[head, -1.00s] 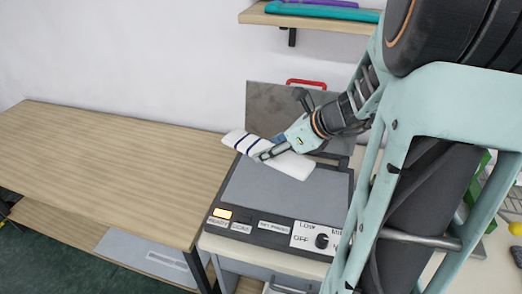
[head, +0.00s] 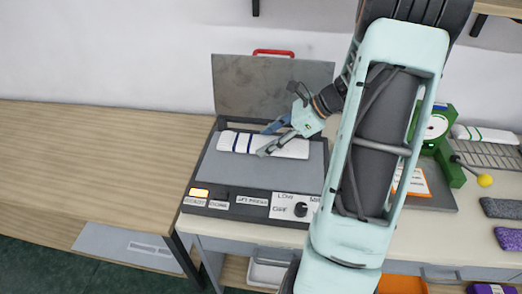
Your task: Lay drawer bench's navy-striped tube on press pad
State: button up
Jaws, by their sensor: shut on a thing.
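The white tube with navy stripes (head: 236,143) is over the back part of the grey press pad (head: 225,172) in the head view. It lies roughly parallel to the pad's back edge and looks close to the surface; whether it touches cannot be told. My gripper (head: 268,142) is shut on the tube near its middle, coming from the upper right. The fingers hide part of the tube. The press lid (head: 240,85) with its red handle (head: 273,52) stands open behind the pad.
The press's front panel has a lit button (head: 199,192) and a dial (head: 301,209). A bare wooden table (head: 90,160) is at left. At right are a green device with a gauge (head: 436,128), a wire rack (head: 485,154) holding another white tube (head: 485,134), and dark and purple pieces.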

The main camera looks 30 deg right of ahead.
jog(key=w+f, duration=0.4)
jog(key=f, duration=0.1)
jog(key=shift+f, duration=0.1)
jog(key=shift+w+f, duration=0.15)
jog(key=shift+f, duration=1.5)
jog(key=shift+f, duration=0.15)
jog(key=o, duration=0.8)
jog(key=shift+o, duration=0.4)
